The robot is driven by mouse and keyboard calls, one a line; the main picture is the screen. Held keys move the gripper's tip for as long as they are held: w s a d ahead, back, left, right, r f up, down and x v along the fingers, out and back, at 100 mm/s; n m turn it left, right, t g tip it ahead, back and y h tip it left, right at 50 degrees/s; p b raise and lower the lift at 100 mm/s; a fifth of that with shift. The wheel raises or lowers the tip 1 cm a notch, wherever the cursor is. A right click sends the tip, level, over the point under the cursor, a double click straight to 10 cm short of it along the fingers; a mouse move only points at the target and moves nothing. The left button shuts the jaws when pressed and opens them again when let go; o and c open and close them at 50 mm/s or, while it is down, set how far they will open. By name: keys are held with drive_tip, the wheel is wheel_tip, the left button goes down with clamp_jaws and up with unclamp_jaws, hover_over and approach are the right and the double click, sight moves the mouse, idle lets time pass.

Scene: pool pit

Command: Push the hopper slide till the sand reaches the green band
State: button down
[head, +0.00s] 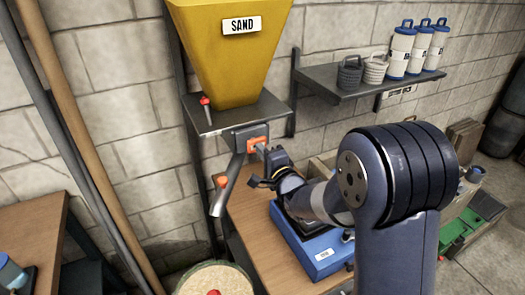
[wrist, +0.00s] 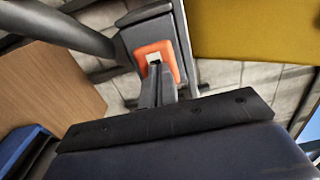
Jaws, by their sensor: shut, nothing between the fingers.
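The yellow hopper (head: 228,50), labelled SAND, stands on a grey wall bracket. Under it is a grey outlet with an orange slide piece (head: 257,143), which shows in the wrist view as an orange frame (wrist: 146,50) around a pale centre. A grey spout (head: 229,186) with an orange knob slants down to the left. My gripper (head: 264,153) is shut and empty, its tips at the orange piece; the wrist view also shows the shut fingers (wrist: 155,72) pointing at its pale centre. I cannot tell if they touch. No sand or green band is visible.
A blue box (head: 318,257) with a label sits on the wooden bench (head: 252,212), partly hidden by my arm. A wall shelf (head: 345,82) holds several canisters and weights. Long poles lean at left. A round-topped container (head: 235,282) stands at the bottom.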

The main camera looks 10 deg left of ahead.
sight(255, 141)
drive_tip(key=b+x, duration=0.2)
drive_tip(key=x, duration=0.3)
drive_tip(key=shift+a+b, duration=0.1)
drive_tip(key=shift+b, duration=0.2)
drive_tip(key=shift+r, duration=0.1)
